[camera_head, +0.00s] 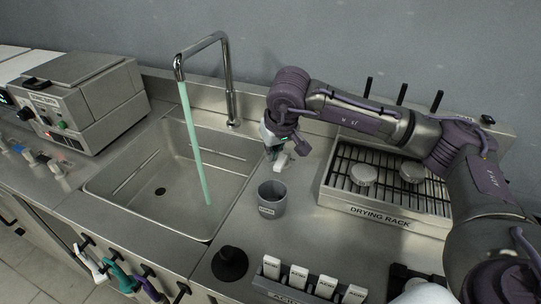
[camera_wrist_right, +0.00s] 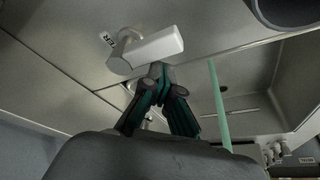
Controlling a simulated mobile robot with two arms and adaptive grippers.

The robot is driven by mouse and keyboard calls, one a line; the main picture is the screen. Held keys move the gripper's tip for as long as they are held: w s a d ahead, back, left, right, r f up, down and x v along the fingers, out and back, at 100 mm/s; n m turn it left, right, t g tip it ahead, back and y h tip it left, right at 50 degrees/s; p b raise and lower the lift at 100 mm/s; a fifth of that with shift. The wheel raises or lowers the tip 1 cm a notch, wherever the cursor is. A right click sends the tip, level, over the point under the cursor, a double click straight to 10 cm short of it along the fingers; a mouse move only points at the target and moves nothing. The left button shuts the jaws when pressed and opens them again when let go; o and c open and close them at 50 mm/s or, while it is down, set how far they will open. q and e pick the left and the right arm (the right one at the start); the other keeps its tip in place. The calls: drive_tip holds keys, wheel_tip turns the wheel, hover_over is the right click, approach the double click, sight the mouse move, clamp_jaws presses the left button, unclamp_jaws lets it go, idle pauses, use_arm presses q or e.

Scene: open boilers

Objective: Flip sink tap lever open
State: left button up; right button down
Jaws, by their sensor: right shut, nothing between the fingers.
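The sink tap (camera_head: 228,85) has a tall bent metal spout, and a green stream (camera_head: 194,140) runs from it into the sink (camera_head: 101,187). The white tap lever (camera_head: 281,162) stands on the counter right of the sink, partly hidden by my right gripper (camera_head: 275,150). In the right wrist view the lever (camera_wrist_right: 148,50) is a white block-like handle. My right gripper (camera_wrist_right: 159,68) is shut and empty, its fingertips right at the lever's edge; whether they touch cannot be told. My left gripper is out of view.
A grey cup (camera_head: 271,205) stands just in front of the lever. A drying rack (camera_head: 385,213) with round items is to the right. A rack of white acid containers (camera_head: 299,277) and a black round object (camera_head: 229,263) are in front. A sonic bath (camera_head: 88,104) stands left.

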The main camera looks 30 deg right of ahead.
drive_tip(key=shift+s+f, duration=0.3)
idle(0.5)
drive_tip(key=shift+r, duration=0.15)
drive_tip(key=shift+r, duration=0.35)
drive_tip(key=v, duration=1.1)
drive_tip(key=shift+r, duration=0.35)
drive_tip(key=shift+w+a, duration=0.1)
drive_tip(key=shift+w, duration=0.1)
drive_tip(key=shift+s+f, duration=0.1)
